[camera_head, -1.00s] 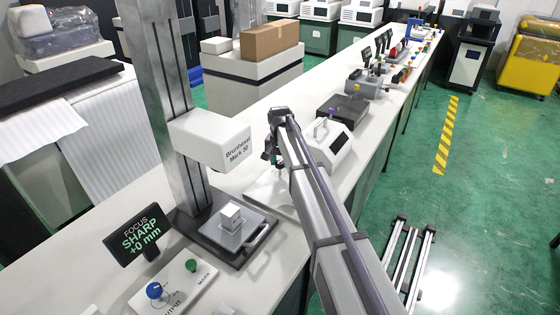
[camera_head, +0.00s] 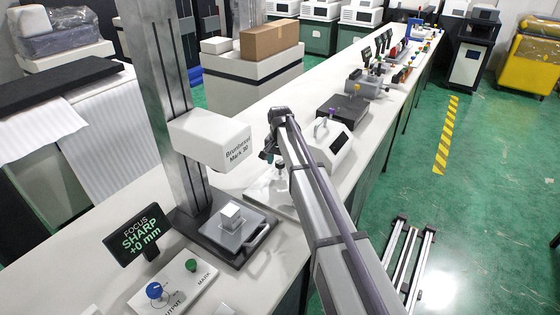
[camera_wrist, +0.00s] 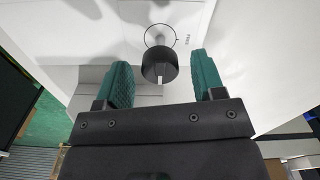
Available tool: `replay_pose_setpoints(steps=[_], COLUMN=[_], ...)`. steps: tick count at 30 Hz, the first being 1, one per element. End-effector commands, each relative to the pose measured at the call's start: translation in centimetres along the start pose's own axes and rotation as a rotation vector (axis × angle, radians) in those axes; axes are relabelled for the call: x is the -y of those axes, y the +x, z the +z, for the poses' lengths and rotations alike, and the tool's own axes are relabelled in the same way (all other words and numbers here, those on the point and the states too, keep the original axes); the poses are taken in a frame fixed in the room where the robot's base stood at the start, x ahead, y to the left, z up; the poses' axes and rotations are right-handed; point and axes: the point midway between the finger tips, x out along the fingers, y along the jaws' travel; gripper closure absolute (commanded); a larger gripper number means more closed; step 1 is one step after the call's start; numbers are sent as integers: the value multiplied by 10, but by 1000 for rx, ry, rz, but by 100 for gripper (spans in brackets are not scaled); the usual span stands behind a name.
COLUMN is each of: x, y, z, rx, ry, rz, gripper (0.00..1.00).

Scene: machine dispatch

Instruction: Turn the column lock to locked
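In the wrist view, a dark round knob (camera_wrist: 160,66) stands out from a white panel (camera_wrist: 120,40), with a thin ring drawn behind it and small lettering at its upper right, too small to read surely. A pale mark shows on the knob's lower rim. My gripper (camera_wrist: 164,82) is open, its two green fingers on either side of the knob and apart from it. In the head view my gripper (camera_head: 268,154) is near a small knob (camera_head: 281,165) on a white plate, beyond the column (camera_head: 172,90) with its white marking head (camera_head: 206,140).
A focus display (camera_head: 139,232) reads SHARP +0 mm. A light block (camera_head: 231,214) sits on the machine's base plate (camera_head: 262,232). A control panel (camera_head: 170,295) with blue and green knobs is in front. A device (camera_head: 328,142) stands just right of my arm.

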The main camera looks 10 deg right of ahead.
Motion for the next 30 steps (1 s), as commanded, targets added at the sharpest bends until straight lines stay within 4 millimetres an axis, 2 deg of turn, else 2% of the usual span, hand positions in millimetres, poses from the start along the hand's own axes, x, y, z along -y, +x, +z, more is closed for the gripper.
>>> replay_pose_setpoints(steps=[8,11,22,25,30], x=[0,0,0,0,0], y=[-4,-16,-102,-111,-108], z=[0,0,0,0,0], rx=[0,0,0,0,0], ry=[-1,-1,0,0,0], rz=[0,0,0,0,0], gripper=[37,37,37,37,37])
